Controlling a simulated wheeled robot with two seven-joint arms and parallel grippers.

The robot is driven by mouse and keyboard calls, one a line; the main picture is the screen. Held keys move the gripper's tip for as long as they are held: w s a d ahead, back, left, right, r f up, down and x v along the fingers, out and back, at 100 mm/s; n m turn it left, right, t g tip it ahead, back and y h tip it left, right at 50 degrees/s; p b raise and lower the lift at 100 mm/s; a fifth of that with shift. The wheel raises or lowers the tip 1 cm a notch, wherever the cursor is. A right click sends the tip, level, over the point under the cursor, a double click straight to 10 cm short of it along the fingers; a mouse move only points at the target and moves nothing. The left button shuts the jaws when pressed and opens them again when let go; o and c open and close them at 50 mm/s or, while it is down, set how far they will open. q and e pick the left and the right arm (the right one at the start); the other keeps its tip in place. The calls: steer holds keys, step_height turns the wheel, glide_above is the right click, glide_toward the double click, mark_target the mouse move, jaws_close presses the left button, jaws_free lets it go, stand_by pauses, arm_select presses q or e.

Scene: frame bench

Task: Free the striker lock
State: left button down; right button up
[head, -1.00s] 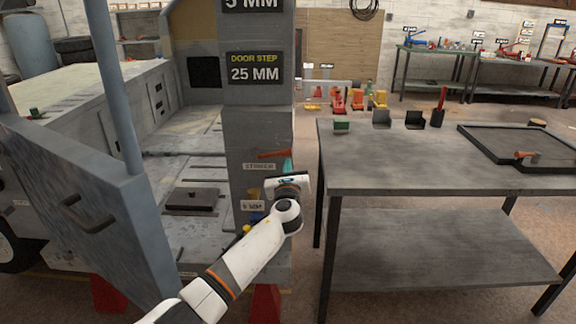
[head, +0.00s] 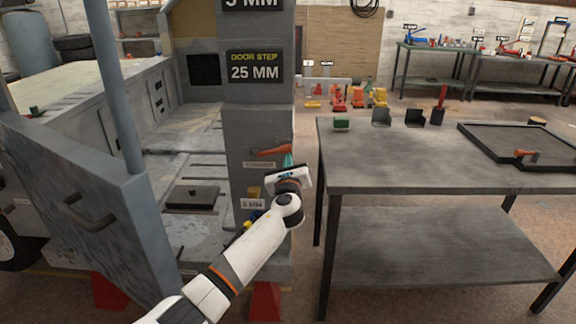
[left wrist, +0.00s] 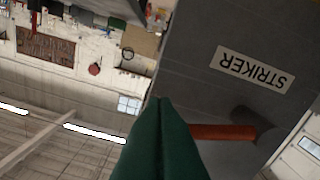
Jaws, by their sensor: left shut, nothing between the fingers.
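The striker lock's orange lever (head: 274,151) is on the grey pillar (head: 255,125), above a small white label. In the left wrist view the orange lever (left wrist: 225,132) runs from a dark hub on the pillar face, below the upside-down STRIKER label (left wrist: 252,69). My left gripper (head: 287,160) is shut and empty at the lever's right end. Its green fingers (left wrist: 163,108) overlap the lever's free end in the wrist view; I cannot tell whether they touch it. My right gripper is not in view.
A grey workbench (head: 400,165) stands close to the right of my left arm. The door panel (head: 85,205) with a dark handle is at the left. Below the lever is another label (head: 252,204) with yellow and blue parts. Red stands (head: 264,300) are on the floor.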

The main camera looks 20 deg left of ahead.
mark_target(286, 150)
arm_select(q)
steer(key=r+n, duration=0.1)
steer(key=r+n+p, duration=0.1)
steer(key=r+n, duration=0.1)
steer(key=n, duration=0.1)
steer(key=shift+s+a+r, duration=0.1)
steer(key=shift+a+r, duration=0.15)
steer(key=shift+r, duration=0.1)
steer(key=shift+s+a+r+n+g+y+p, duration=0.1)
steer(key=shift+s+a+r+n+g+p, duration=0.15)
steer(key=shift+a+r+n+p, duration=1.2)
steer(key=shift+s+a+r+n+g+y+p, duration=0.15)
steer(key=shift+s+a+r+n, duration=0.45)
steer(key=shift+n, duration=1.75)
steer(key=shift+s+a+r+n+g+y+p, duration=0.1)
steer(key=shift+a+r+n+g+p, duration=0.1)
steer(key=shift+a+r+n+p, duration=1.3)
steer(key=shift+d+f+n+b, duration=0.25)
steer(key=shift+f+n+b, duration=0.3)
steer(key=shift+b, duration=0.2)
steer(key=shift+f, duration=0.1)
